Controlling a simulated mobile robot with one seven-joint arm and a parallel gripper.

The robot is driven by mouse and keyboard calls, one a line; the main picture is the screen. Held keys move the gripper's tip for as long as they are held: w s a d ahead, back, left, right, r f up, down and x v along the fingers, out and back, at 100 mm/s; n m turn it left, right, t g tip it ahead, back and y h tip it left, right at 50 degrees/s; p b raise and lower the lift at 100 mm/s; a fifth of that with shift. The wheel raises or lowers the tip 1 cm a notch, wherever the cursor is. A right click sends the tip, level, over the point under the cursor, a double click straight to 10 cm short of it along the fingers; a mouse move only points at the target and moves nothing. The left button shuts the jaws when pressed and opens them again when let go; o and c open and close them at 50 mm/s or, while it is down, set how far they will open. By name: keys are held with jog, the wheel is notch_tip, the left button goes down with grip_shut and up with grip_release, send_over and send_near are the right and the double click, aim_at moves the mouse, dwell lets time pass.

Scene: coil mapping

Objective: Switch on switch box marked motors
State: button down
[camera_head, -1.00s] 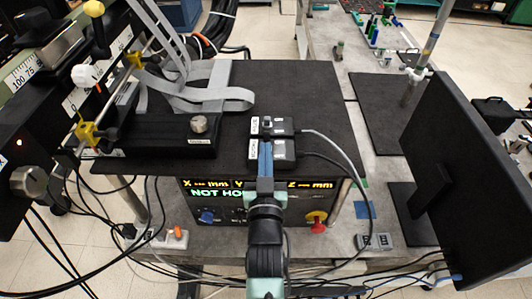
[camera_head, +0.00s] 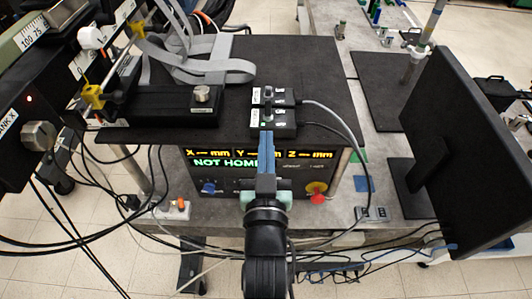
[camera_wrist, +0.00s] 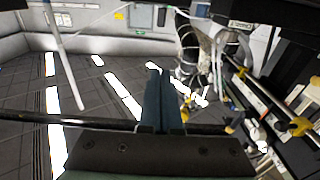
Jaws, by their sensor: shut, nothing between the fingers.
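Two small black switch boxes sit one behind the other on the black platform. The far box (camera_head: 282,97) and the near box (camera_head: 285,123) each have a small knob or lever on top and a white label. The label text is too small to read, so I cannot tell which is marked motors. A small green spot shows on the near box's left front. My gripper (camera_head: 266,136) is shut and empty, with its blue fingertips at the front edge of the near box; contact is unclear. The wrist view shows the fingers (camera_wrist: 165,72) together, but neither box.
Below the platform (camera_head: 315,70), a control panel (camera_head: 225,163) reads "NOT HOM…", with a red-and-yellow stop button (camera_head: 317,192) at right. Cables run right from the boxes. A stage with grey ribbon cable (camera_head: 215,70) stands left; a black monitor (camera_head: 465,150) stands right.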

jog(key=shift+s+r, duration=0.3)
jog(key=shift+s, duration=0.4)
jog(key=shift+s+r, duration=0.3)
jog(key=shift+s, duration=0.4)
jog(key=shift+s+r, duration=0.15)
